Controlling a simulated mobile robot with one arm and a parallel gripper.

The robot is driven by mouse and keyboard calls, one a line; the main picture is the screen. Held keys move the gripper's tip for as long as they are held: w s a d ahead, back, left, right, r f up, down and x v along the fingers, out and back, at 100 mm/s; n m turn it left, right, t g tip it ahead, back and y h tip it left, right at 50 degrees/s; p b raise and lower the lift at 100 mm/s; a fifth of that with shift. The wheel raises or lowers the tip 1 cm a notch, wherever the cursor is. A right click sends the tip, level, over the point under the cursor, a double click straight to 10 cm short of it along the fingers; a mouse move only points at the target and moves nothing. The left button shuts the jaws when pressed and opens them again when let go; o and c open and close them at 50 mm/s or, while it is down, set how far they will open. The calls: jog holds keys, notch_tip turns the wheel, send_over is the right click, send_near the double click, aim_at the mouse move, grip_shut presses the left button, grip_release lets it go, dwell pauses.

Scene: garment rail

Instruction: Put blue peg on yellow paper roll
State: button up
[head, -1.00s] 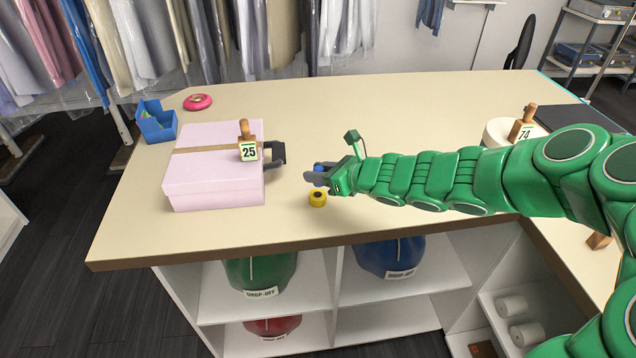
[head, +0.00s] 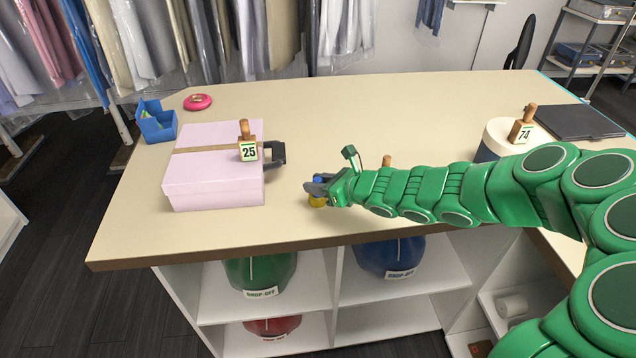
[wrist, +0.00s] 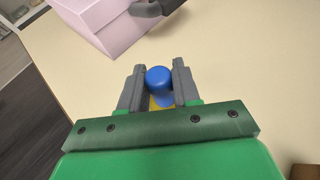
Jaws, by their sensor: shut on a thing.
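The blue peg (wrist: 159,80) is between the two grey fingers of my gripper (wrist: 158,85) in the wrist view. My gripper (head: 318,187) is shut on it. In the head view only a little of the blue peg (head: 318,180) shows above the fingers. The yellow paper roll (head: 316,202) is on the counter directly under my gripper, partly hidden by it. In the wrist view a bit of the yellow roll (wrist: 154,104) shows below the peg. I cannot tell whether the peg touches the roll.
A pink box (head: 214,184) with tag 25 stands left on the counter (head: 360,105), a dark tape dispenser-like object (head: 274,154) at its right side. A round box (head: 497,136) tagged 74 stands right.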

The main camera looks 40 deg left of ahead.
jog(key=o, duration=1)
jog(key=shift+o, duration=0.2)
jog(key=shift+d+r, duration=0.3)
jog(key=shift+d, duration=0.25)
jog(key=v, duration=1)
jog(key=shift+d, duration=0.4)
jog(key=shift+r, duration=0.15)
